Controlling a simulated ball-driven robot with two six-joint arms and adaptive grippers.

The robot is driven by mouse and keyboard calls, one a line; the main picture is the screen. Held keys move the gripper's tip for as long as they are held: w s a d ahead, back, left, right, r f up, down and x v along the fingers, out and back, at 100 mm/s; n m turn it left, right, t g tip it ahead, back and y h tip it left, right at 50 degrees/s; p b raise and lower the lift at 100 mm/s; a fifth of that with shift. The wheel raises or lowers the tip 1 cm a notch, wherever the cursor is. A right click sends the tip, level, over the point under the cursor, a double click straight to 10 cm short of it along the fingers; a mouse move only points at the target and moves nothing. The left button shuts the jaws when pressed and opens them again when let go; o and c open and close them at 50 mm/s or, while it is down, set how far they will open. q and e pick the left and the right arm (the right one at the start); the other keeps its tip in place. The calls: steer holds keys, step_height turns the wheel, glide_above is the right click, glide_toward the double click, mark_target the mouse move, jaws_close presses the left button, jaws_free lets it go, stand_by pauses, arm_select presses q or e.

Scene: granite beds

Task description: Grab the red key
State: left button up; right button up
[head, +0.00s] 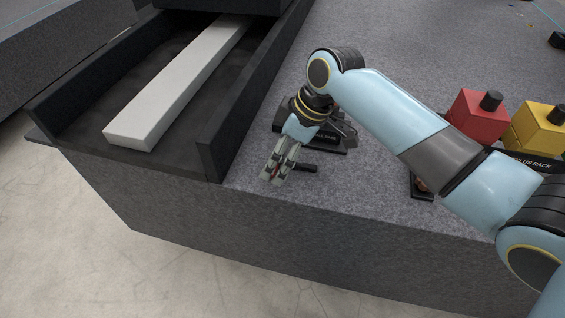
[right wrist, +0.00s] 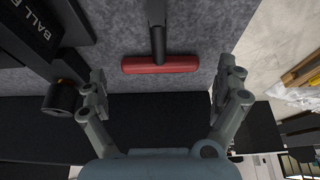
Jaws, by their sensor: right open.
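The red key shows in the right wrist view as a red crossbar (right wrist: 160,64) on a dark shaft, lying on the grey granite. In the head view its dark shaft (head: 305,168) sticks out to the right of my right gripper (head: 271,176), and only a sliver of red shows between the fingers. My right gripper (right wrist: 163,86) is open and points down near the front edge of the bed. In the wrist view the fingers stand wide apart on either side of the crossbar, and I see no contact. My left gripper is not in view.
A black labelled rack (head: 325,140) stands just behind my right gripper. A red block (head: 476,116) and a yellow block (head: 537,127) with black knobs stand at the right. A white bar (head: 175,85) lies in a dark, walled channel at the left. The granite drops off in front.

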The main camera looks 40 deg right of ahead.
steer(key=shift+w+a+f, duration=0.15)
steer(key=shift+w+f, duration=0.1)
steer(key=shift+f, duration=0.35)
steer(key=c, duration=0.5)
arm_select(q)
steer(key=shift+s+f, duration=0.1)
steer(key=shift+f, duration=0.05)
arm_select(e)
steer(key=c, duration=0.6)
